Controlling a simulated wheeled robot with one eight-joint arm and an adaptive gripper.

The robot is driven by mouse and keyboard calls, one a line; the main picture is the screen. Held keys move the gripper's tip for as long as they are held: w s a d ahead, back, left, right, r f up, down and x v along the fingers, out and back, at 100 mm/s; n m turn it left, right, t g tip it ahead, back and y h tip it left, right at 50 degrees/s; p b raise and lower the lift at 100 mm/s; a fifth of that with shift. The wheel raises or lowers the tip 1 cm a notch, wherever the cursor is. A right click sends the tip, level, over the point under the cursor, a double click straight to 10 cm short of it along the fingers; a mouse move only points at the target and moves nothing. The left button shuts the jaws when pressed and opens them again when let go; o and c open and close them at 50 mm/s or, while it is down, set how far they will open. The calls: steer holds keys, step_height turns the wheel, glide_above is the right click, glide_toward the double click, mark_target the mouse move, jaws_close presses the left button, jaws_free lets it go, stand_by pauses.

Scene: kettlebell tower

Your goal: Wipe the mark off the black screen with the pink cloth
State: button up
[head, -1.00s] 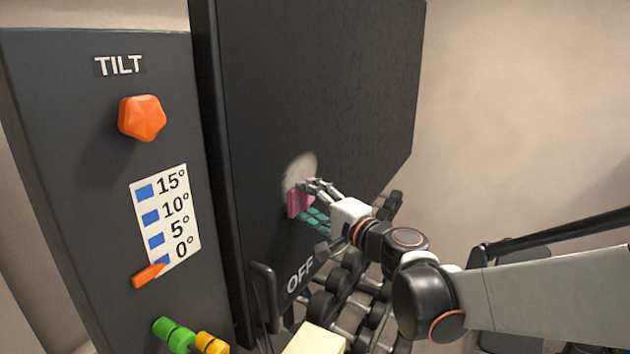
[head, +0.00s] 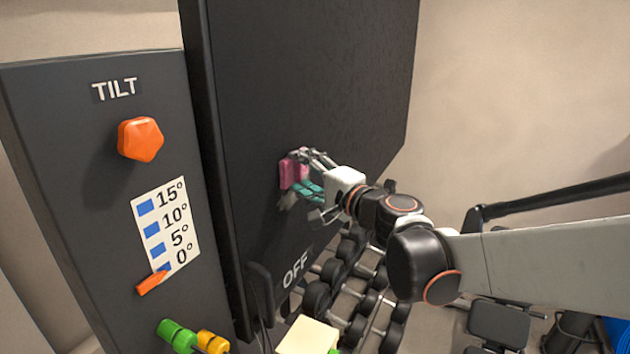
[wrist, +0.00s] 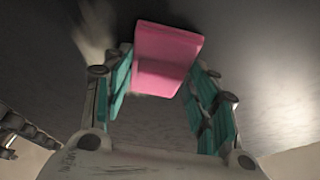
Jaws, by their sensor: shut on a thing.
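The pink cloth (head: 291,173) is a small thick block held at the tips of my gripper (head: 306,172). It is up against, or very close to, the large black screen (head: 300,80); exact contact is hard to tell. In the wrist view the cloth (wrist: 168,45) sits between the teal-padded fingers of my gripper (wrist: 160,78). In the wrist view a pale smear (wrist: 92,30) lies beside the cloth at upper left.
A grey panel with an orange TILT knob (head: 140,139), an angle scale (head: 166,229) and an orange pointer (head: 152,283) stands left of the screen. Racked dumbbells (head: 345,285) are below my arm. A cream block (head: 307,335) is at the bottom. The upper screen is clear.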

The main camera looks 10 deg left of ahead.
step_height(320, 180, down, 8)
steer(key=b, duration=0.6)
steer(key=shift+f+b, duration=0.15)
steer(key=shift+b, duration=0.2)
steer(key=shift+d, duration=0.1)
steer(key=shift+s+d, duration=0.3)
steer(key=shift+d, duration=0.4)
steer(key=o, duration=0.7)
steer(key=c, duration=0.7)
steer(key=shift+w+d, duration=0.25)
steer(key=shift+w, duration=0.5)
